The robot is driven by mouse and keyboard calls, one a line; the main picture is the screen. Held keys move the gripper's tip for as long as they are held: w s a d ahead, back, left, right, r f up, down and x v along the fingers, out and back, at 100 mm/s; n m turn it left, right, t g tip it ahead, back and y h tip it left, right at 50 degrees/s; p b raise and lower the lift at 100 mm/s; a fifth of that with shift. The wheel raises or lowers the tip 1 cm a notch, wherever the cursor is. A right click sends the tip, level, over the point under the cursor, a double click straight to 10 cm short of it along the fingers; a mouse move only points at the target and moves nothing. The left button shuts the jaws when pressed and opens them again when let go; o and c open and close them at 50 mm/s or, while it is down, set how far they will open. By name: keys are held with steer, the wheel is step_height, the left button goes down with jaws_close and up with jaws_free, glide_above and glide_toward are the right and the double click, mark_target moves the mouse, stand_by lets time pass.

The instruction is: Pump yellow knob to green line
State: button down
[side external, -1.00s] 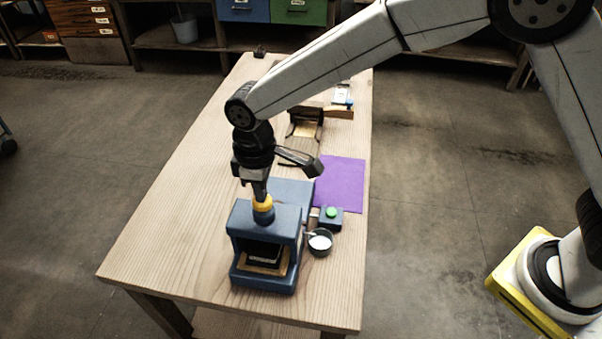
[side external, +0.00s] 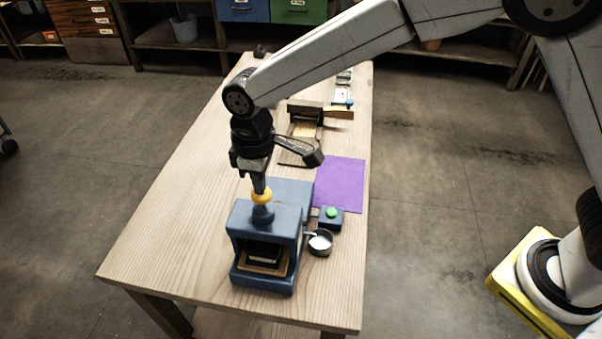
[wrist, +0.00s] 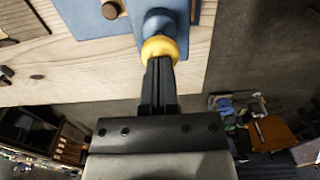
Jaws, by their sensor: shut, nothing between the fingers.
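The yellow knob (side external: 262,196) sits on top of the blue press (side external: 264,246), above a blue collar. My gripper (side external: 260,187) points down from above, its fingers shut together and empty. The fingertips are at the top of the knob and appear to touch it. In the wrist view the knob (wrist: 159,48) shows just beyond the tips of the closed fingers (wrist: 158,66). A dark block on a wooden tray (side external: 262,258) sits inside the press opening. No green line can be made out in either view.
A blue box with a green button (side external: 332,213) and a small round cup (side external: 320,242) stand right of the press. A purple sheet (side external: 340,184) lies behind them. A wooden fixture (side external: 305,118) stands farther back. The table's left side (side external: 165,225) is clear.

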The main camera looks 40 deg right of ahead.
steer(key=shift+f, duration=1.1)
steer(key=shift+r, duration=1.2)
steer(key=shift+r, duration=2.9)
steer(key=s+d+f+m+t, duration=0.1)
steer(key=s+d+f+m, duration=0.1)
steer(key=d, duration=0.6)
steer(key=s+d+f+m, duration=0.1)
steer(key=s+d+m, duration=0.15)
steer(key=d, duration=0.65)
steer(key=s+d+f+m+t, duration=0.1)
steer(key=s+d+f+m, duration=0.3)
steer(key=s+d, duration=0.5)
steer(key=shift+s+d+t, duration=0.2)
steer(key=shift+d+t, duration=0.1)
steer(key=shift+d, duration=0.5)
